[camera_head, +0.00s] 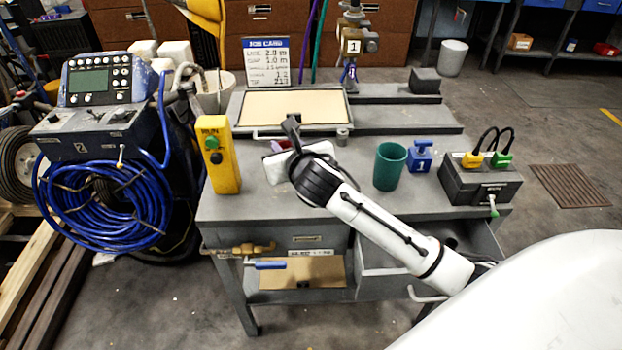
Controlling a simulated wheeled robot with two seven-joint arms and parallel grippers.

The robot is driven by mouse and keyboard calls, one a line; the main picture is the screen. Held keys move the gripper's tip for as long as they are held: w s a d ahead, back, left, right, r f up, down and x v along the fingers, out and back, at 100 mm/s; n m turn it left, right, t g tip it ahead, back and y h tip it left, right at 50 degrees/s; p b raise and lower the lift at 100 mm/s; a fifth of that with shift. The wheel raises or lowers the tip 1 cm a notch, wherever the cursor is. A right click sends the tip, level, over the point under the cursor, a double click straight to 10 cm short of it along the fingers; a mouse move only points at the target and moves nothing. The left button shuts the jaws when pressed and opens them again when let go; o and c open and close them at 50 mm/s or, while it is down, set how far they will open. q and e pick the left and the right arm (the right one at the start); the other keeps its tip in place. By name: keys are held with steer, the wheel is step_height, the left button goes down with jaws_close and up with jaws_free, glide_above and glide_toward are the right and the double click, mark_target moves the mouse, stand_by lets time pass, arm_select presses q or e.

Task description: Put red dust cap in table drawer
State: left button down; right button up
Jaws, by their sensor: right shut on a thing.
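My right arm reaches in from the lower right, and its gripper (285,143) is over the left-middle part of the grey work table (350,205). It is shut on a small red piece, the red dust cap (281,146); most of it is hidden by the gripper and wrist. The table drawer (385,262) at the right front is pulled open, with a pale handle at its front; my forearm covers part of it. A shut drawer front (308,239) is to its left. My left gripper is not in view.
On the table stand a yellow control box (219,158), a green cup (389,167), a blue clamp-like part (420,157), a dark box with yellow and green plugs (481,180) and a framed tan tray (293,93). A blue hose coil (100,205) hangs at left.

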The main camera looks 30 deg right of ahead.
mark_target(287, 184)
step_height(287, 184, down, 9)
steer(key=shift+b, duration=0.75)
steer(key=shift+f, duration=0.15)
steer(key=o, duration=1)
